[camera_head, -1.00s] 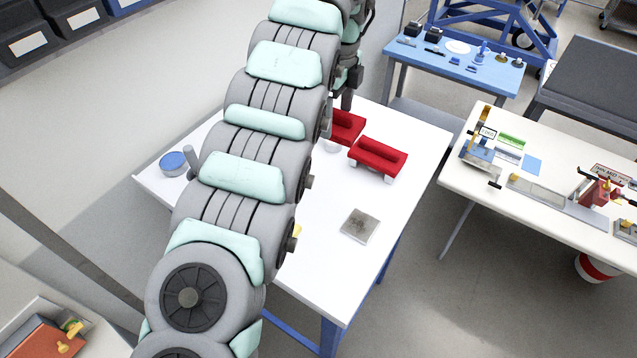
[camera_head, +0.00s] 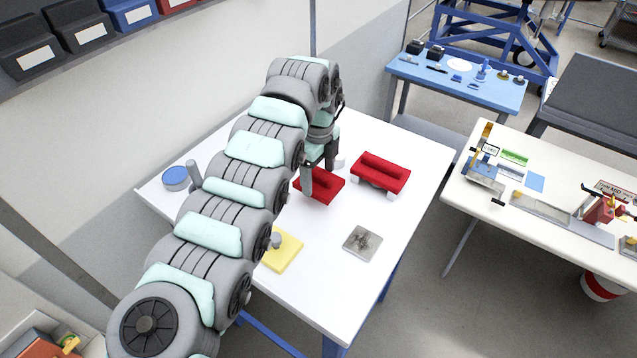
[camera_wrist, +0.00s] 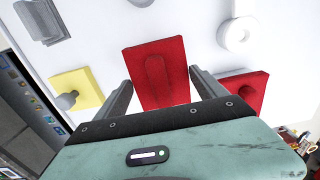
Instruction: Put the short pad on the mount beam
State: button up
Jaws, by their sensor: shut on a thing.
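A red block with a raised long rib, which I take as the short pad, lies between the fingers of my gripper (camera_wrist: 160,92). In the head view the pad (camera_head: 318,186) is over the white table below my wrist, partly covered by a finger. A second red block (camera_head: 380,172) with white feet is to its right; it shows in part behind the right finger in the wrist view (camera_wrist: 246,88). I cannot tell for sure which part is the mount beam.
A yellow plate (camera_head: 284,250) and a grey metal plate (camera_head: 362,242) lie on the white table (camera_head: 330,285). A blue round part (camera_head: 175,178) is at the left edge. A white ring (camera_wrist: 238,35) shows in the wrist view. The table's front right is clear.

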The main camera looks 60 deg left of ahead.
aim_at(319, 187)
jog(key=shift+f+p, duration=0.5)
jog(key=shift+f, duration=1.85)
jog(key=shift+f, duration=0.1)
jog(key=o, duration=1.2)
notch_tip(319, 187, up, 12)
jog(key=b, duration=0.3)
jog(key=shift+b, duration=0.3)
